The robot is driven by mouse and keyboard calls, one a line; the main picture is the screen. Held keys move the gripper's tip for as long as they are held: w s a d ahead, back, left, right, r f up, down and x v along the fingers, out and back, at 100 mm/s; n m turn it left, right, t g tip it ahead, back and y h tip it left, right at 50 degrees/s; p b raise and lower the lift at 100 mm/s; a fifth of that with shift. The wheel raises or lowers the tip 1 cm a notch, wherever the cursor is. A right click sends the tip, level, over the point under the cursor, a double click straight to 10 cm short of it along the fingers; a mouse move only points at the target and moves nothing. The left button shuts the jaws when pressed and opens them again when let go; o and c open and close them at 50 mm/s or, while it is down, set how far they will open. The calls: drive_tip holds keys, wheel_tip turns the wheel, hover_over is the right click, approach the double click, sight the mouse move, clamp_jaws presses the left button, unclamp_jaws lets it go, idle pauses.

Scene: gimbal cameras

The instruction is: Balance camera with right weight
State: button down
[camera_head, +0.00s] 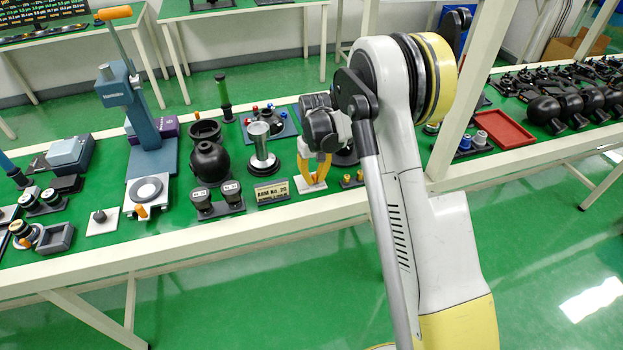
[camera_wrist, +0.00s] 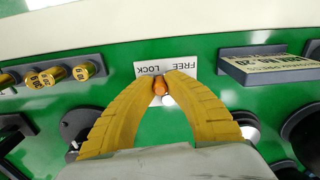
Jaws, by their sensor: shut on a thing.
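My gripper (camera_head: 312,184) points down at the bench's front edge. In the wrist view its yellow fingers (camera_wrist: 161,80) close around an orange-tipped lever (camera_wrist: 160,88) on a white plate (camera_wrist: 150,70) marked FREE and LOCK. Several brass weights (camera_wrist: 54,75) stand in a dark rack to the left of the plate in the wrist view; in the head view small brass pieces (camera_head: 351,180) show just right of my gripper. Their markings are too small to read surely. A black round body (camera_head: 210,160), possibly a camera, stands left of my gripper. My arm hides part of the bench behind.
A blue press (camera_head: 138,112) is farther left. A red tray (camera_head: 496,135) and several black units are right.

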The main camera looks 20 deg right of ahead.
drive_tip(key=shift+w+d+n, duration=0.1)
drive_tip(key=shift+d+n, duration=0.15)
drive_tip(key=shift+n, duration=0.45)
drive_tip(key=shift+w+d+n, duration=0.1)
drive_tip(key=shift+d+n, duration=0.1)
drive_tip(key=shift+n, duration=0.5)
drive_tip(key=c, duration=1.4)
unclamp_jaws()
wheel_tip(320, 180, up, 12)
drive_tip(key=shift+s+r, duration=0.1)
